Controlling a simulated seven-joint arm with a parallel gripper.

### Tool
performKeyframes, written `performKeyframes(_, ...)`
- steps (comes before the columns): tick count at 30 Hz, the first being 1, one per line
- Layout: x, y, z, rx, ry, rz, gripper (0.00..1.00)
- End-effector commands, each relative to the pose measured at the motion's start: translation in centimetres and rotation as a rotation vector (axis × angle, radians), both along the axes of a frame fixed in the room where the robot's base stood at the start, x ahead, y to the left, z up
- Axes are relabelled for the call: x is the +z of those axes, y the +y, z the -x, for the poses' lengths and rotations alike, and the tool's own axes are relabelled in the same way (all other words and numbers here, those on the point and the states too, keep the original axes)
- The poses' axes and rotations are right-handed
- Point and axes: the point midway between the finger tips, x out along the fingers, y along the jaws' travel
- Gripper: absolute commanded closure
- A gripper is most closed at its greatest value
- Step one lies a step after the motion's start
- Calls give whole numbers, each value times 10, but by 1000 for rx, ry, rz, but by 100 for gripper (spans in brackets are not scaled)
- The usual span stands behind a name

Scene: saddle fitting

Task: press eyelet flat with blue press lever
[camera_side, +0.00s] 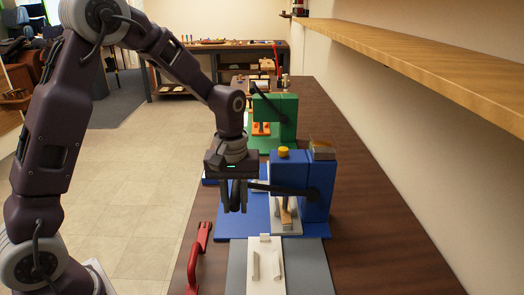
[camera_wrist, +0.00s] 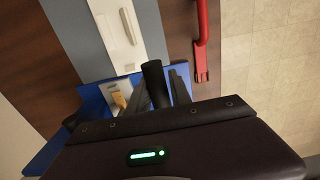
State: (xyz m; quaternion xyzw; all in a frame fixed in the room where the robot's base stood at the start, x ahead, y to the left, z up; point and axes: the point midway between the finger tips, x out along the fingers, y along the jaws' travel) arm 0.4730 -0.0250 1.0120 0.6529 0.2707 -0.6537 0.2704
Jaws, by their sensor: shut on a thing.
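The blue press (camera_side: 317,190) stands on a blue base on the table. Its black lever (camera_side: 285,188) reaches left, roughly level, to my gripper (camera_side: 236,198). My gripper is shut on the lever's end. In the wrist view the black lever end (camera_wrist: 153,72) shows between the fingers of my gripper (camera_wrist: 165,85). Under the press a tan piece (camera_side: 286,214) stands on a white plate (camera_side: 289,229); the tan piece also shows in the wrist view (camera_wrist: 119,99). I cannot make out the eyelet itself.
A white plate with two raised bars (camera_side: 265,270) lies on a grey strip (camera_side: 306,270) in front. A red handle (camera_side: 194,265) lies at the table's left edge. A green press (camera_side: 288,118) stands behind. A wooden shelf (camera_side: 430,55) overhangs the right side.

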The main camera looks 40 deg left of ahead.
Motion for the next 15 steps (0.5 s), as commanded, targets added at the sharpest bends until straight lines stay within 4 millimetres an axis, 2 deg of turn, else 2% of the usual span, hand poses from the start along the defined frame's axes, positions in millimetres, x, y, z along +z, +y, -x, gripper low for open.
performKeyframes(15, 32, -1, -4, 3, 3, -6, 96)
